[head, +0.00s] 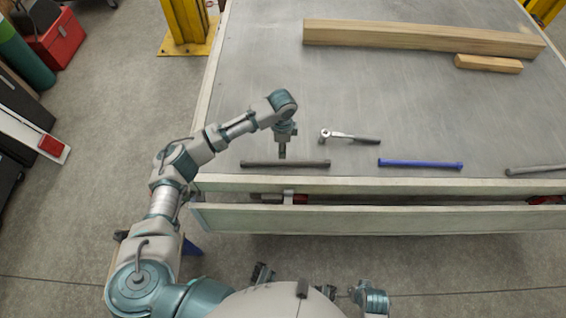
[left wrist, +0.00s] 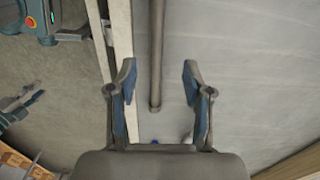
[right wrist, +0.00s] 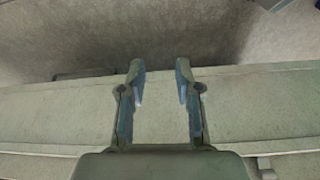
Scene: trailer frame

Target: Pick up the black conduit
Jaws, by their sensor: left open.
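The black conduit (head: 300,164) is a dark straight rod lying along the near edge of the trailer bed in the head view. My left gripper (head: 282,152) points down over its middle-left part. In the left wrist view the conduit (left wrist: 156,45) runs between the two open fingers of my left gripper (left wrist: 159,78), apart from both; its near end shows there. Whether the fingertips are level with it is unclear. My right gripper (right wrist: 160,82) is open and empty in the right wrist view, with the trailer's edge behind it.
A ratchet wrench (head: 350,137), a blue conduit (head: 420,163) and a grey conduit (head: 537,169) lie to the right on the trailer bed (head: 260,60). A long wooden beam (head: 420,37) and a short wood block (head: 488,64) lie farther back. The bed's left part is clear.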

